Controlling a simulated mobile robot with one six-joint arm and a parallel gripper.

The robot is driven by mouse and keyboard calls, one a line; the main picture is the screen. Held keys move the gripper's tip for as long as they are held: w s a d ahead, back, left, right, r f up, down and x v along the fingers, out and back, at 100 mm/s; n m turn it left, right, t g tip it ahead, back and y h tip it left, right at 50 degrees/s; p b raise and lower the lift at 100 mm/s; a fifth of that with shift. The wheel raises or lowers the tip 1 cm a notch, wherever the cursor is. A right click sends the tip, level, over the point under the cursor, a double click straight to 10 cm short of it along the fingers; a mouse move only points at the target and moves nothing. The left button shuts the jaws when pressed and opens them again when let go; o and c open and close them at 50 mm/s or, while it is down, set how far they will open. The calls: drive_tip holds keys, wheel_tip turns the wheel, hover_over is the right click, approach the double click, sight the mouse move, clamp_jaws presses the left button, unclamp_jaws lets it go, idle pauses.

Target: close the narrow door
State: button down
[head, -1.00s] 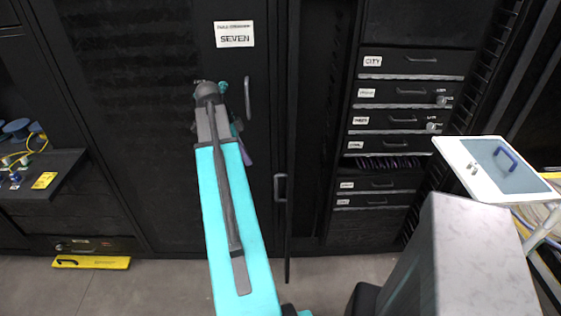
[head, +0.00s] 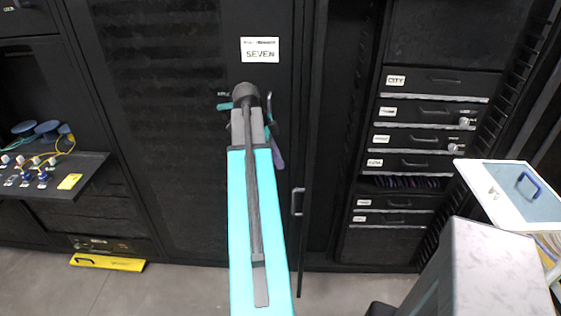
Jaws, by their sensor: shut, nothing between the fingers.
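The narrow door (head: 308,130) stands open in the head view, seen almost edge-on as a dark upright strip between the wide cabinet door and the drawer rack. Its grey pull handle (head: 297,201) is low on the strip, and its bottom edge reaches down over the floor. My arm reaches forward, left of the narrow door. My gripper (head: 278,153) is mostly hidden behind my wrist; only small teal and purple parts show, in front of the wide door near its handle. It is shut and holds nothing. I cannot tell whether it touches anything.
The wide door (head: 180,130) labelled SEVEN is shut, its handle (head: 270,108) partly behind my wrist. Right is a drawer rack (head: 425,130), then a white tray table (head: 510,195). Left is a shelf (head: 85,180) with cables. A yellow floor item (head: 108,262) lies below.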

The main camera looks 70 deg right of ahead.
drive_tip(key=s+d+f+p, duration=0.2)
drive_tip(key=s+f+p, duration=0.2)
drive_tip(key=s+f, duration=0.3)
drive_tip(key=shift+d+f, duration=0.2)
drive_tip(key=shift+f, duration=0.3)
idle(0.3)
idle(0.5)
